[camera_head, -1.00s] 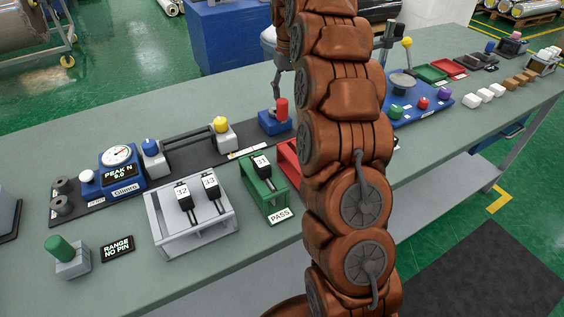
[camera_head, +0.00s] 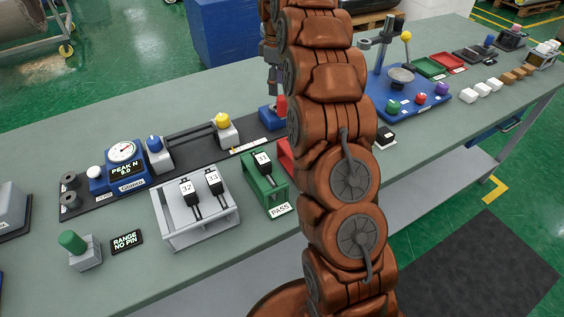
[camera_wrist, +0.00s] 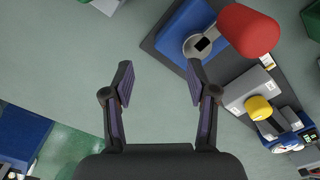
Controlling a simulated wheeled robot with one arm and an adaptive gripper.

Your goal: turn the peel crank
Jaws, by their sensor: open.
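The peel crank has a red handle (camera_wrist: 248,30) on a grey arm and hub (camera_wrist: 200,45), mounted on a blue block (camera_wrist: 185,28). It stands at the right end of the dark peel tester base (camera_head: 200,150). In the head view the blue block (camera_head: 268,118) shows, but my arm hides much of the red handle. My gripper (camera_wrist: 160,82) is open and empty above the bare bench. In the wrist view the red handle and hub lie up and to the right of its fingers, apart from them. In the head view the gripper is mostly hidden by my arm.
Yellow-topped (camera_head: 222,120) and blue-topped (camera_head: 153,143) clamps and a gauge (camera_head: 123,152) stand along the base. A grey rack (camera_head: 170,240) with tagged pieces 32 and 33 and a green PASS holder (camera_head: 268,195) with 31 are in front. A blue station (camera_head: 440,97) stands to the right.

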